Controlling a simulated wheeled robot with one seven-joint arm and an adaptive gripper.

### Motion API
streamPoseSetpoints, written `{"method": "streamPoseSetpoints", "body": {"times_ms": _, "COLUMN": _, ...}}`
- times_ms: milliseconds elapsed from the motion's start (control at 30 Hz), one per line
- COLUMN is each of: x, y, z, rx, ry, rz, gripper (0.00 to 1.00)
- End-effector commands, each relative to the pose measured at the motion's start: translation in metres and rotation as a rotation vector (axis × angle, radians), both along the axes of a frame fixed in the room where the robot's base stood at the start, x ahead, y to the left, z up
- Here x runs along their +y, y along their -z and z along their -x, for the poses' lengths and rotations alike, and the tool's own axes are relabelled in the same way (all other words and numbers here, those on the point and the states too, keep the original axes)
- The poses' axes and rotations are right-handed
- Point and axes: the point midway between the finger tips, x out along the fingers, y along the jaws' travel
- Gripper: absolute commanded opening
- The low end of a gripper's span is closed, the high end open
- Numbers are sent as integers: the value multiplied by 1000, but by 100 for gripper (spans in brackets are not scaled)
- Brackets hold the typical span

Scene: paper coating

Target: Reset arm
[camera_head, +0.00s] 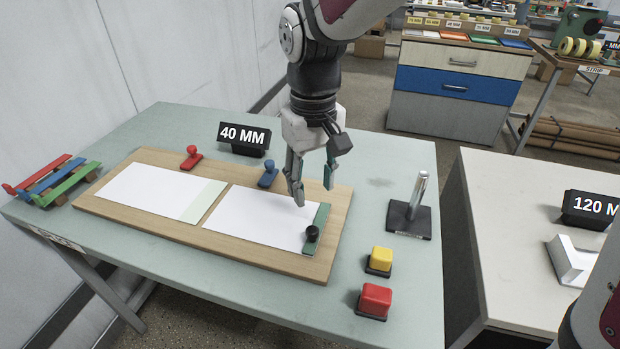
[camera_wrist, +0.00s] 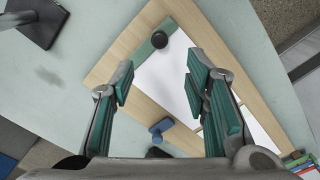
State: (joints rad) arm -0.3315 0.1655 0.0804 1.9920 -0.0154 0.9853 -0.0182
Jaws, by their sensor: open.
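My gripper (camera_head: 312,188) hangs fingers down above the right part of the wooden board (camera_head: 160,219) in the head view. It is open and empty, and its two green-padded fingers stand well apart in the wrist view (camera_wrist: 164,88). Below it a white paper sheet (camera_head: 250,220) lies on the board. A green bar (camera_head: 318,238) with a dark round knob lies across the sheet's right end. In the wrist view the green bar (camera_wrist: 150,42) and the white sheet (camera_wrist: 163,82) show between and beyond the fingers.
Another sheet (camera_head: 140,193) lies on the board's left. A red stamp (camera_head: 191,160), blue stamp (camera_head: 268,174), 40 MM sign (camera_head: 244,138), metal post on a dark base (camera_head: 411,215), yellow block (camera_head: 379,260) and red block (camera_head: 374,299) stand around. Coloured bars (camera_head: 55,182) are far left.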

Motion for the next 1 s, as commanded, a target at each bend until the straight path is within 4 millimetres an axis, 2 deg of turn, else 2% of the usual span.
{"method": "streamPoseSetpoints", "body": {"times_ms": 433, "x": -1, "y": -7, "z": 1, "rx": -2, "ry": 2, "rz": 0, "gripper": 42}}
{"method": "streamPoseSetpoints", "body": {"times_ms": 567, "x": -15, "y": -22, "z": 9, "rx": -24, "ry": 28, "rz": -5, "gripper": 42}}
{"method": "streamPoseSetpoints", "body": {"times_ms": 667, "x": -38, "y": -44, "z": 26, "rx": -62, "ry": 70, "rz": -13, "gripper": 42}}
{"method": "streamPoseSetpoints", "body": {"times_ms": 800, "x": -75, "y": -76, "z": 62, "rx": -128, "ry": 148, "rz": -24, "gripper": 42}}
{"method": "streamPoseSetpoints", "body": {"times_ms": 1000, "x": -120, "y": -104, "z": 120, "rx": -219, "ry": 262, "rz": -43, "gripper": 42}}
